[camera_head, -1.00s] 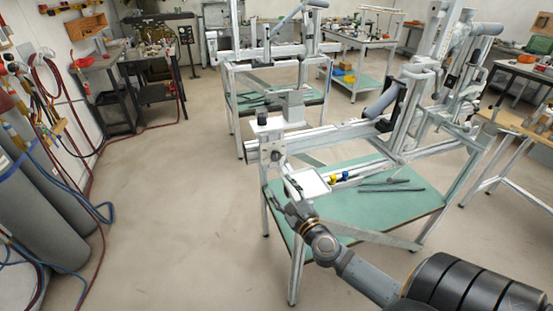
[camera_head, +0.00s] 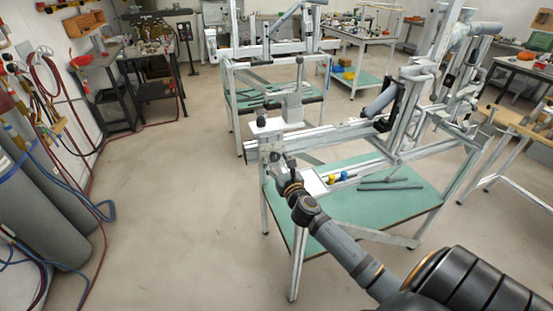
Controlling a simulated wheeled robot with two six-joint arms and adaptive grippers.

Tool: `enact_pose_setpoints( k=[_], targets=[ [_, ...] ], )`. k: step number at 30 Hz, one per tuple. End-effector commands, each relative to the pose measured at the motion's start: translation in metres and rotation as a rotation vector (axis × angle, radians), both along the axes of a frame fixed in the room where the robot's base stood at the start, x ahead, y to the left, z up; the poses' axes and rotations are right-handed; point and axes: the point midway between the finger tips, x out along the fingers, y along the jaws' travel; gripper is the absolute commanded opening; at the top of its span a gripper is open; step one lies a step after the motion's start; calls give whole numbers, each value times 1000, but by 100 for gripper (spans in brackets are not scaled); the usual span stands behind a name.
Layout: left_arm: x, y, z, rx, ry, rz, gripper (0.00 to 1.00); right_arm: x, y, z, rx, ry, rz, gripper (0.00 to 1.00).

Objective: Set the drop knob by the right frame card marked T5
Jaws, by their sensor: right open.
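My right gripper (camera_head: 284,168) reaches up from the lower right to the left end of the near frame jig (camera_head: 350,133). It is open, and its fingertips are close to the grey end block (camera_head: 270,150) of the jig's rail. I cannot tell whether they touch it. The drop knob cannot be made out; the gripper covers part of the block's face. A white panel (camera_head: 314,183) lies just right of the gripper. No T5 marking is readable. My left gripper is not in view.
A second jig stands behind. Gas cylinders (camera_head: 40,205) and hoses stand at the left. The floor between is clear.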

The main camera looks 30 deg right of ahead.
Motion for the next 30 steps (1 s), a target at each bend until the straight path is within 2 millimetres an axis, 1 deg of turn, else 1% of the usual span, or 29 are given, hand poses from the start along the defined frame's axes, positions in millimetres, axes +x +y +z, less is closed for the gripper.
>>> enact_pose_setpoints(
  k=[3,9,10,21,26,30],
  targets=[
    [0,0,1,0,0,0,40,5,-1,0,1,0,0,55],
    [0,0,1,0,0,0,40,5,-1,0,0,0,0,55],
    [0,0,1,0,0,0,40,5,-1,0,0,0,0,54],
    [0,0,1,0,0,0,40,5,-1,0,-1,0,0,3],
    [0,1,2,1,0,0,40,5,-1,0,-7,2,0,3],
    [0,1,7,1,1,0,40,5,-1,2,-40,10,1,3]
  ],
)
